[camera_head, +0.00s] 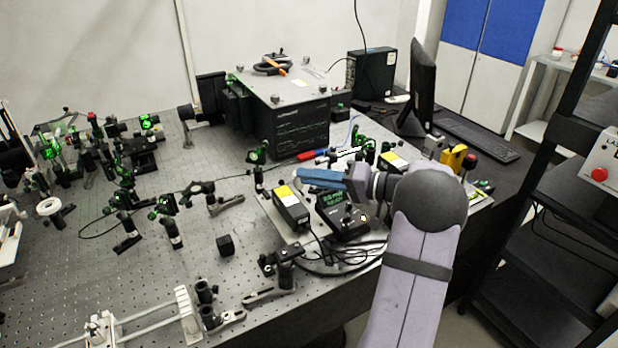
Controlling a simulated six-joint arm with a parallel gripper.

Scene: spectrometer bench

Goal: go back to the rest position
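My gripper (322,179) is at the end of my arm, over the right part of the optical bench (225,290). It shows as a blue part pointing left, just above a black box with a small display (342,215). My arm reaches in from the bottom right. The fingertips are too small and seen too much from the side to tell whether they are apart or hold anything. I cannot tell whether the gripper touches anything below it.
A large dark spectrometer box (290,125) stands behind the gripper. A black and yellow box (290,208) and loose cables (345,258) lie close by. Several optic mounts fill the left. A monitor (418,85) stands at the back, and a black shelf rack (560,180) at the right.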

